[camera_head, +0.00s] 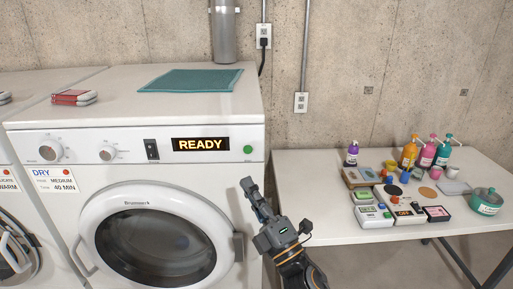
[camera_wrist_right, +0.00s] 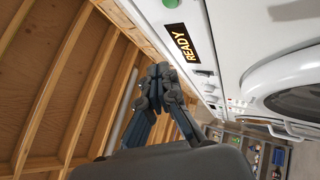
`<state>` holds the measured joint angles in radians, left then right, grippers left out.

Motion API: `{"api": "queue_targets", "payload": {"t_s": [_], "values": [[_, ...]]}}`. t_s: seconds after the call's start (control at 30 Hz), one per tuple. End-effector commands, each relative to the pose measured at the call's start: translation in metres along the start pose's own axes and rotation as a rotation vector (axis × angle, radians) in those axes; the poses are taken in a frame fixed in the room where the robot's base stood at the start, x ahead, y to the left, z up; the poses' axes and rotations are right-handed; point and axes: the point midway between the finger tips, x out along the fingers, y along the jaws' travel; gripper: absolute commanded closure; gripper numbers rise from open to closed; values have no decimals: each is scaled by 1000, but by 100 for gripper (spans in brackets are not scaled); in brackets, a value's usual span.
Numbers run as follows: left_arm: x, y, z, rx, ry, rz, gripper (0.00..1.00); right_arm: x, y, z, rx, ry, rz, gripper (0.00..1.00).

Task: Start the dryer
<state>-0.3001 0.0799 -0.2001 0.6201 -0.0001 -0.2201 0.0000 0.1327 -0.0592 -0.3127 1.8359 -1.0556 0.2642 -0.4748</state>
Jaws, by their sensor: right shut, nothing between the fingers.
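The white dryer (camera_head: 140,170) stands at the left in the head view, with its round door closed. Its display (camera_head: 200,144) reads READY; it also shows in the right wrist view (camera_wrist_right: 180,42). A green button (camera_head: 247,149) sits right of the display; it also shows in the wrist view (camera_wrist_right: 171,4). My right gripper (camera_head: 247,184) is shut and empty, below the green button and apart from it in the head view. In the wrist view the right fingertips (camera_wrist_right: 160,70) are together, with the display and button beyond them. My left gripper is not in view.
Two knobs (camera_head: 108,150) and a black rocker switch (camera_head: 151,149) are on the dryer panel. A teal cloth (camera_head: 192,80) lies on top. A white table (camera_head: 330,222) at the right holds bottles, small boxes and a teal pot (camera_head: 487,203). Another machine stands at the far left.

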Motion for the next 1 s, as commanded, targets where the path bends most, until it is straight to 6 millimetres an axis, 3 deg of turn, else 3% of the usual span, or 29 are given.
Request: {"api": "queue_targets", "payload": {"t_s": [0.13,0.47,0.67,1.0], "values": [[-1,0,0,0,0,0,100,6,18,-4,-39,15,34,100],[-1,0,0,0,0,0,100,6,21,-5,-45,18,39,100],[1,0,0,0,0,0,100,12,17,-1,-45,18,39,100],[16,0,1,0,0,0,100,44,-5,22,-46,18,40,100]]}}
